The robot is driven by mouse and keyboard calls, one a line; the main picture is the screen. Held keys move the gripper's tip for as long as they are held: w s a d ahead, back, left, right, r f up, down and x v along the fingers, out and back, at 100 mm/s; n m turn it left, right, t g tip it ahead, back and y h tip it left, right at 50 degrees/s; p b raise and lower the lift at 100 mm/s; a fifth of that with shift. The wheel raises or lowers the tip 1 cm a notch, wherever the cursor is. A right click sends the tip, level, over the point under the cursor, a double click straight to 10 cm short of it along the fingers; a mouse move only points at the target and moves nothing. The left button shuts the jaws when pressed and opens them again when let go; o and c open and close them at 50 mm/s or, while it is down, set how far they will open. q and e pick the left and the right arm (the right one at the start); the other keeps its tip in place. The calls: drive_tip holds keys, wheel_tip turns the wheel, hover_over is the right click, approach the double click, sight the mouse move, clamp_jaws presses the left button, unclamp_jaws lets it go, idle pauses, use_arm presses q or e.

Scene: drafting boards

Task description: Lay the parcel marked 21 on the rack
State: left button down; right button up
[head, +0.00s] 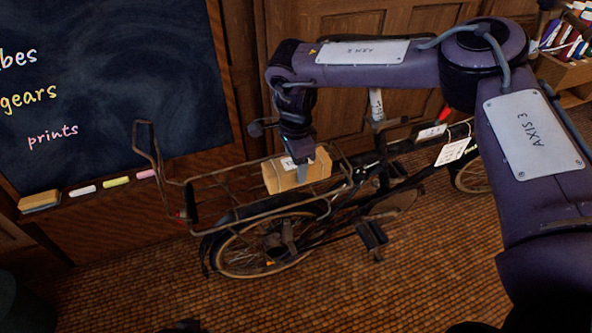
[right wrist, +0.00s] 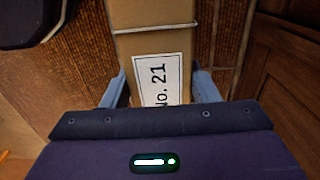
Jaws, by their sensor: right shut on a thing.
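The parcel (head: 290,178) is a small brown box with a white label; the right wrist view shows the parcel (right wrist: 150,45) with the label reading "No. 21". My right gripper (head: 302,168) is shut on it from above, one finger on each side, as the right wrist view also shows of the gripper (right wrist: 160,86). The rack (head: 232,174) is a wire carrier over the rear wheel of a dark bicycle. The parcel is over the rack's wires; I cannot tell whether it touches them. My left gripper is out of view.
The bicycle (head: 368,238) stands on a tiled floor, with tags hanging near its frame. A chalkboard (head: 110,90) with chalk and an eraser on its ledge is behind at left. Wooden panelling (head: 345,115) stands close behind. The floor in front is clear.

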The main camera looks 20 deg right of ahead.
wheel_tip(320, 180, down, 2)
drive_tip(key=shift+f, duration=0.1)
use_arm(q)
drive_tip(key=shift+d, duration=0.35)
use_arm(e)
drive_tip(key=o, duration=1.4)
